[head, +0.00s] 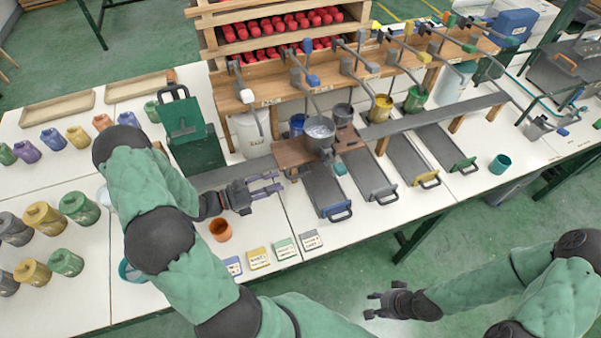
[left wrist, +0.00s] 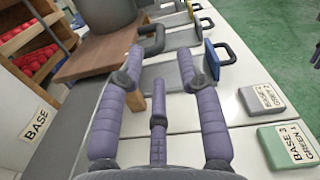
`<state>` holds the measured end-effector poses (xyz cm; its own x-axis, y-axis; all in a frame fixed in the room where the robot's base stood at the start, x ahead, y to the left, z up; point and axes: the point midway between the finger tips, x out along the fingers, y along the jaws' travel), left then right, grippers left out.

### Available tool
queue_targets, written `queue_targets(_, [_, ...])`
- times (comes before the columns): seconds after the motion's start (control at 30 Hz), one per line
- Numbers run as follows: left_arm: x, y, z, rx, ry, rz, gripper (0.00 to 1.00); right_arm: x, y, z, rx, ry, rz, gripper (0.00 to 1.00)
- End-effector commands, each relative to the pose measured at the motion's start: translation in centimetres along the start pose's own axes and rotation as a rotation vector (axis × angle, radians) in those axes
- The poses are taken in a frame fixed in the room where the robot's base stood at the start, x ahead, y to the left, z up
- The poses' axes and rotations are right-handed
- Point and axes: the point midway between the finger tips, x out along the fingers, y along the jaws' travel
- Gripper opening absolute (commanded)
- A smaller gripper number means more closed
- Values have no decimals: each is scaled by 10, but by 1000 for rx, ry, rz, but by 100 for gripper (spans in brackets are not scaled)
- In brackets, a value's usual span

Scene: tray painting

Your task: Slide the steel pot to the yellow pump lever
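The steel pot (head: 319,132) stands upright on a brown wooden board (head: 289,153) at the middle of the bench. In the left wrist view the pot's grey side (left wrist: 98,12) shows at the top, with a dark loop handle (left wrist: 152,38) beside it. My left gripper (head: 279,182) is open and empty, left of and nearer than the board. In its wrist view the loop handle lies just past the fingertips (left wrist: 172,60), apart from them. A lever with a yellow end (head: 424,57), seemingly the yellow pump lever, hangs farther right. My right gripper (head: 373,304) is open and empty over the floor.
A grey rail (head: 440,119) runs right from the board. Blue (head: 297,124), yellow (head: 381,108) and green (head: 415,99) buckets stand behind it. Sloped trays with handles (head: 337,212) lie in front. An orange cup (head: 220,230) and several labelled blocks (head: 284,248) line the front.

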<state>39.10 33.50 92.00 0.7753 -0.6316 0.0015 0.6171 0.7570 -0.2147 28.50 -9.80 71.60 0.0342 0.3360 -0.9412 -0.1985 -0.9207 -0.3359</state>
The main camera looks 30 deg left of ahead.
Motion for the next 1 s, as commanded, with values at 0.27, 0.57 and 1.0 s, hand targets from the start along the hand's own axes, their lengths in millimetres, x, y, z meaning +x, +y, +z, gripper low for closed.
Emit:
queue_targets(0.27, [51,-1,-1,0,0,-6,36,8,3,-1,0,1,0,40])
queue_targets(0.57, [81,-1,-1,-1,1,-3,36,11,4,-1,0,1,0,40])
queue_targets(1.0, [84,-1,0,-1,1,-2,8,11,4,-1,0,1,0,40])
